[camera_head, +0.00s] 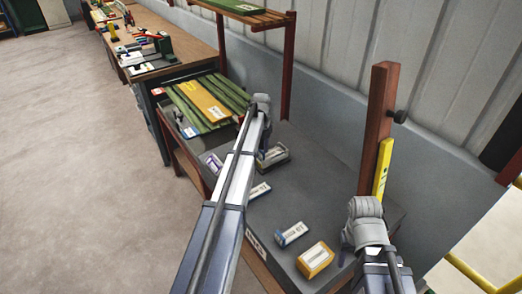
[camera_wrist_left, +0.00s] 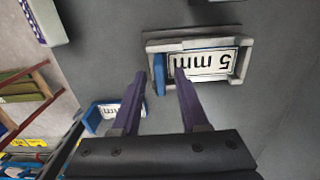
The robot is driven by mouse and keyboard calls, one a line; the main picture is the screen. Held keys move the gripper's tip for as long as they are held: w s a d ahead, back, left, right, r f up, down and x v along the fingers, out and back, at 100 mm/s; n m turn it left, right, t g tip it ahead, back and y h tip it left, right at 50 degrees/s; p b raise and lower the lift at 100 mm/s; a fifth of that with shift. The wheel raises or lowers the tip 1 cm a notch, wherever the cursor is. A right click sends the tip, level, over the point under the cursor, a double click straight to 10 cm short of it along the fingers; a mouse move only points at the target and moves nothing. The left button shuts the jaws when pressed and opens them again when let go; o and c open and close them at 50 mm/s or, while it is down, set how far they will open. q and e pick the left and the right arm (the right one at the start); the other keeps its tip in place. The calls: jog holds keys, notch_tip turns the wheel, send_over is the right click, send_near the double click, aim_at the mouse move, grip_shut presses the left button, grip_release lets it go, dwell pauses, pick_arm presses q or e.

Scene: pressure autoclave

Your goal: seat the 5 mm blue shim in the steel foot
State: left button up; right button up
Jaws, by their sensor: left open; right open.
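The 5 mm blue shim (camera_wrist_left: 205,64) shows in the left wrist view as a white "5 mm" label between blue ends. It lies within the walls of the grey steel foot (camera_wrist_left: 192,42), its left blue end at the foot's open-looking side. I cannot tell if it is fully down. In the head view the steel foot (camera_head: 275,157) stands on the dark bench, partly behind my left arm. My left gripper (camera_wrist_left: 157,76) is open, its fingers either side of the blue end in the picture; contact is unclear. My right gripper (camera_head: 362,210) is open over the bench's right side.
A blue-ended labelled block (camera_head: 292,234), a yellow block (camera_head: 316,260) and another blue block (camera_head: 259,191) lie on the bench nearer the front. A purple-edged block (camera_head: 214,162) lies left of the foot. A red-brown post (camera_head: 382,125) rises at the back right.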

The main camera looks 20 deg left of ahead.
pick_arm(q)
notch_tip(320, 180, up, 10)
jog(key=p, duration=0.9)
jog(key=shift+r, duration=0.2)
pick_arm(e)
notch_tip(320, 180, up, 10)
jog(key=shift+r, duration=0.15)
pick_arm(q)
jog(key=s+d+n, duration=0.4)
jog(key=s+d, duration=0.2)
jog(key=d, duration=0.3)
jog(key=s+d+n, duration=0.4)
jog(key=s+d, duration=0.3)
jog(key=d, duration=0.2)
jog(key=s+d+n, duration=0.6)
jog(key=s, duration=0.3)
jog(key=s+d+n+y, duration=0.1)
jog(key=s+d+n, duration=0.5)
jog(key=s, duration=0.4)
jog(key=shift+s+d, duration=0.25)
jog(key=shift+s, duration=0.05)
pick_arm(e)
jog(key=shift+c, duration=0.2)
